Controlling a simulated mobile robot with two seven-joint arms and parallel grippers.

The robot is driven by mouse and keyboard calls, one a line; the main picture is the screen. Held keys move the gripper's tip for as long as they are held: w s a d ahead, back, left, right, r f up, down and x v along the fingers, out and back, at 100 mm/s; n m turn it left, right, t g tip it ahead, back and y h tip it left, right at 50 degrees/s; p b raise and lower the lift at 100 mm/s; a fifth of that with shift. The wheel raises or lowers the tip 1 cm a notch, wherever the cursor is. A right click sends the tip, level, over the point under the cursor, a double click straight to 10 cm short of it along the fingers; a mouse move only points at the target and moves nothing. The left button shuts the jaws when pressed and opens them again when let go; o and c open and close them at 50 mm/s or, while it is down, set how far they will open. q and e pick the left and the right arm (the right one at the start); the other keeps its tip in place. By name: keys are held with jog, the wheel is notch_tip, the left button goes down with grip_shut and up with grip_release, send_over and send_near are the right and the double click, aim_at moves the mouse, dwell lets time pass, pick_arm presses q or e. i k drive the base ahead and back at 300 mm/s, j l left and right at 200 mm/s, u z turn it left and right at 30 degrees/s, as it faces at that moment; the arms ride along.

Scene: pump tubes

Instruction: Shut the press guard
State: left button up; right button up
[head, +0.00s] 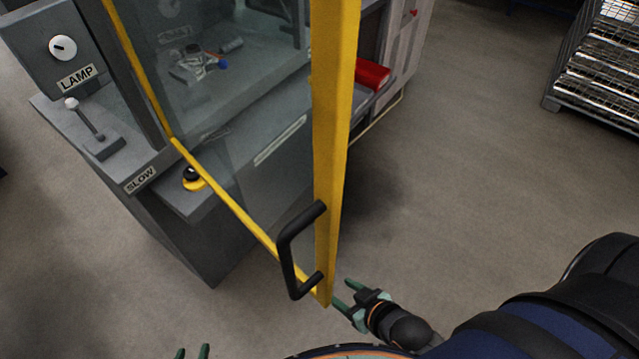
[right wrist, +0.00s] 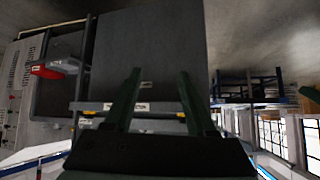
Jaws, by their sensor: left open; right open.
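The press guard (head: 334,140) is a yellow-framed clear panel. In the head view it stands open, swung out from the grey press towards me. Its black bar handle (head: 286,255) is near the lower free corner, on the left face of the yellow post. My right gripper (head: 344,293) is open and empty, just right of the post's lower end, on the side away from the handle. Whether it touches the post I cannot tell. In the right wrist view its open fingers (right wrist: 159,72) have nothing between them. My left gripper (head: 192,351) shows only its fingertips at the bottom edge, apart and empty.
The grey press body (head: 240,170) carries a lamp knob (head: 63,47), a lever (head: 86,120) and a yellow-collared black button (head: 192,178). Small parts (head: 200,62) lie behind the glass. A red bin (head: 372,75) sits behind the guard. Floor (head: 450,170) on the right is clear up to a wire cage (head: 600,75).

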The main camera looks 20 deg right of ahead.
aim_at(334, 24)
jog(key=k+j+u, duration=0.15)
jog(key=k, duration=0.4)
jog(key=k+j+u, duration=0.2)
jog(key=k, duration=0.4)
